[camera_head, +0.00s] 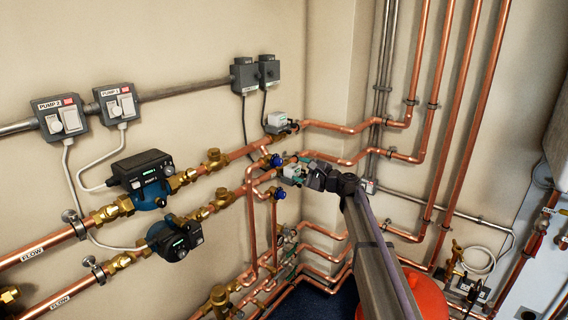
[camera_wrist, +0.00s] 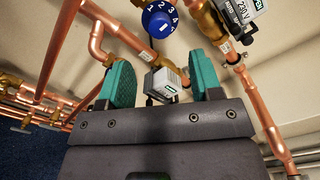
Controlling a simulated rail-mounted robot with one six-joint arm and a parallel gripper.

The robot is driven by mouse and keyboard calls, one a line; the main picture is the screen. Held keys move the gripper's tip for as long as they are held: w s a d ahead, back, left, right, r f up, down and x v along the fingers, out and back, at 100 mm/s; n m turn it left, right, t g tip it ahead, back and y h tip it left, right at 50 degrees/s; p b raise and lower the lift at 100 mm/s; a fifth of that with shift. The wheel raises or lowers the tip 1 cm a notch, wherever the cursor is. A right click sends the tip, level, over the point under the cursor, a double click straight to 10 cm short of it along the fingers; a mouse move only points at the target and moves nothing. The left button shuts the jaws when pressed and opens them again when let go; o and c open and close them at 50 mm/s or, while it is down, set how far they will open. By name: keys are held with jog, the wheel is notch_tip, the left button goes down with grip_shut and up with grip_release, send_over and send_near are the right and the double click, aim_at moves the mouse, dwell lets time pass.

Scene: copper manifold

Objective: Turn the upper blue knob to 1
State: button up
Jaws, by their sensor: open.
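The upper blue knob (camera_head: 276,160) sits on a brass valve on the copper pipes in the head view. A second blue knob (camera_head: 278,193) is below it. My gripper (camera_head: 302,171) is just right of the upper knob, its teal fingers apart. In the wrist view, my open gripper (camera_wrist: 160,80) has nothing held between its pads. A blue knob (camera_wrist: 159,20) with white digits lies beyond the fingertips, at the top of the picture. I cannot tell which of the two knobs this is, nor its setting.
A grey actuator box (camera_wrist: 166,84) shows between the fingers in the wrist view. Another grey actuator (camera_head: 277,120) is above the upper knob. Two pumps (camera_head: 145,177) (camera_head: 176,238) are at left. Copper pipes (camera_head: 425,150) run close on the right.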

aim_at(281, 162)
jog(key=x, duration=0.9)
jog(key=shift+c, duration=0.4)
jog(key=c, duration=0.8)
jog(key=shift+c, duration=0.2)
